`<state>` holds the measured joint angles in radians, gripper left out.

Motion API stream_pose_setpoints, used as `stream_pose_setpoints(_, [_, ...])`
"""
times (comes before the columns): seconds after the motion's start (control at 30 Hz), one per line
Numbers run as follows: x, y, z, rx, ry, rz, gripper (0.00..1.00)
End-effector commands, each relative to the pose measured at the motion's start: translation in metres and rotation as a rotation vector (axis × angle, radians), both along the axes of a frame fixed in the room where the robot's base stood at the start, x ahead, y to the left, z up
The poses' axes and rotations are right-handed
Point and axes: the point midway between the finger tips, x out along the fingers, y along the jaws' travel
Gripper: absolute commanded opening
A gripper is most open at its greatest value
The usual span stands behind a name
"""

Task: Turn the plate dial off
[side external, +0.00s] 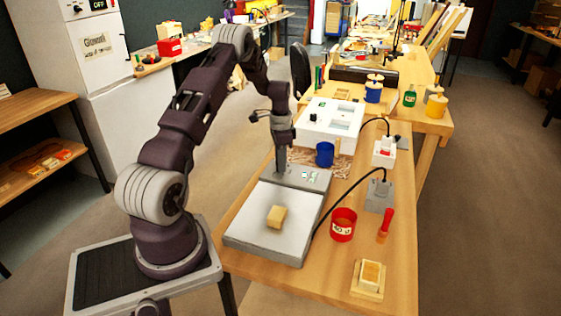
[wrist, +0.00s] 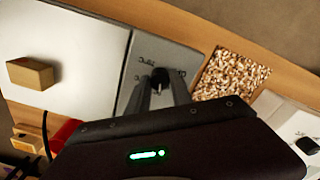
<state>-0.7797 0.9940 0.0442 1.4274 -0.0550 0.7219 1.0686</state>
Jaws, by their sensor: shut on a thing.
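The hot plate (side external: 250,228) is a flat pale grey slab with a darker grey control panel (side external: 312,180) at its far end. In the wrist view the panel (wrist: 150,48) carries a small dark plate dial (wrist: 160,76) with marks around it. My gripper (side external: 281,172) points down onto the panel. In the wrist view my gripper (wrist: 161,84) has one finger on each side of the dial, shut on it. The dial is hidden in the side view, and its pointer setting is too small to read.
A tan block (side external: 277,216) lies on the plate. Near the panel stand a blue cup (side external: 324,154), a red cup (side external: 343,224) and a grey box with a black cable (side external: 379,195). Wood chips (wrist: 230,75) lie beside the panel. A white box (side external: 330,122) stands behind.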

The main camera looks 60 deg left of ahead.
Motion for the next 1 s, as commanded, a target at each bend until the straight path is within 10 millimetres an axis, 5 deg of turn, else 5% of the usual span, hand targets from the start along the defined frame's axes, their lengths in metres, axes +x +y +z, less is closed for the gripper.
stream_pose_setpoints(1.0, [0.0014,0.0005,0.0014,0.001,-0.005,0.965,0.00])
